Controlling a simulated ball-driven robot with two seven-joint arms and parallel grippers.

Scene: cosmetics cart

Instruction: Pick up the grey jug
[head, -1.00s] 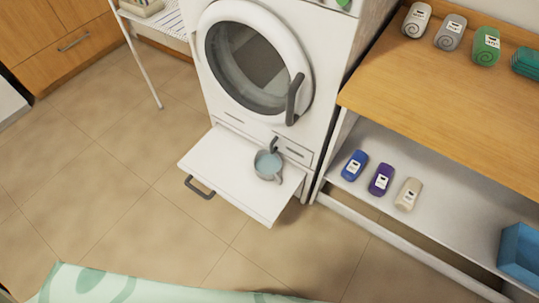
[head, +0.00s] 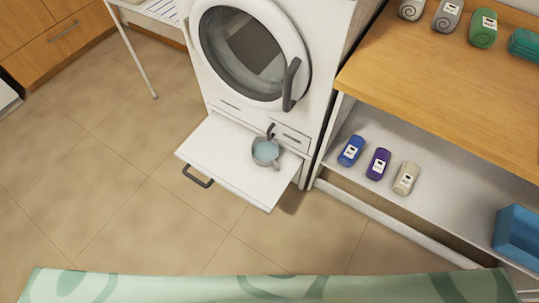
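A small grey-blue jug (head: 266,153) stands upright on the white pull-out shelf (head: 222,166) under the washing machine. Its open top faces up, and a handle or spout shows at its lower right. Neither of my grippers shows in the head view, and nothing touches the jug from my side.
The washing machine (head: 310,122) stands behind the shelf, its round door shut. A dark handle (head: 197,177) sticks out from the shelf's front. To the right, a wooden-topped unit (head: 440,95) holds bottles and a blue bin (head: 519,240). Pale green patterned fabric (head: 200,288) spans the bottom. Floor between is clear.

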